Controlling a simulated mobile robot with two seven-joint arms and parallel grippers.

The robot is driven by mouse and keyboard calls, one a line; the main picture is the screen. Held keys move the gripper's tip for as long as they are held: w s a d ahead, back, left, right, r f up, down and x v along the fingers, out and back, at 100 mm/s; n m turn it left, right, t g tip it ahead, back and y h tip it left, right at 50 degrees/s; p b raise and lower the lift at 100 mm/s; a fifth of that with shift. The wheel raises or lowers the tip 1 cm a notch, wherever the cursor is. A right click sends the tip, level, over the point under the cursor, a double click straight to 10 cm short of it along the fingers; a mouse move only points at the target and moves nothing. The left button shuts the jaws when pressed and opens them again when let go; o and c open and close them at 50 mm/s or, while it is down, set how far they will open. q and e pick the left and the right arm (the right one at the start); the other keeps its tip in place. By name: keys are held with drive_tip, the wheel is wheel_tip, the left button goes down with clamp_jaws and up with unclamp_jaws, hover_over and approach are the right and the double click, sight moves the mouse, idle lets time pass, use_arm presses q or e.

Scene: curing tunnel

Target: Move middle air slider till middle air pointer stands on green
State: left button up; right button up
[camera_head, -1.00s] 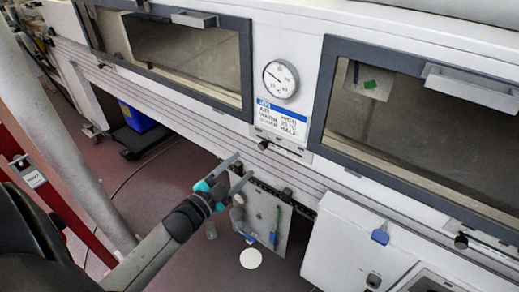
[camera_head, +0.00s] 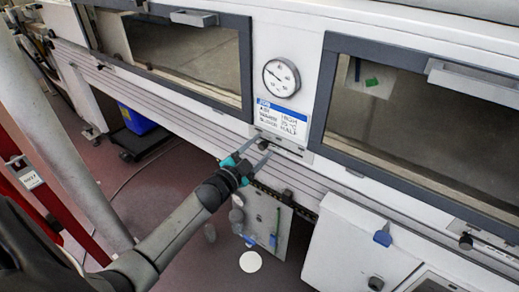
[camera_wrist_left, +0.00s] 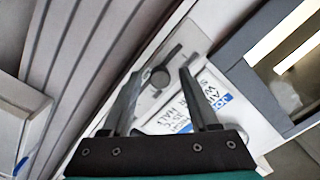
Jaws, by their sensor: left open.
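The middle air slider's black knob (camera_head: 263,144) sits on a light plate below the round gauge and label. In the left wrist view the dark round knob (camera_wrist_left: 160,77) lies between my finger ends on its slotted plate. My left gripper (camera_head: 265,147) is open, with its fingers reaching to either side of the knob; I cannot tell whether they touch it. The gauge (camera_head: 281,78) has a white face, and its thin dark pointer leans to the upper left. No green mark can be made out on it. My right gripper is out of view.
A blue-headed label (camera_head: 283,118) is under the gauge. Dark-framed windows flank it, the left one (camera_head: 250,60) and the right one (camera_head: 318,110). A white cabinet (camera_head: 350,240) stands lower right. A panel with hanging tools (camera_head: 285,235) is below my gripper.

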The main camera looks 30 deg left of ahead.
use_arm(q)
drive_tip(key=shift+c, duration=0.2)
clamp_jaws()
drive_tip(key=shift+d, duration=0.1)
idle(1.0)
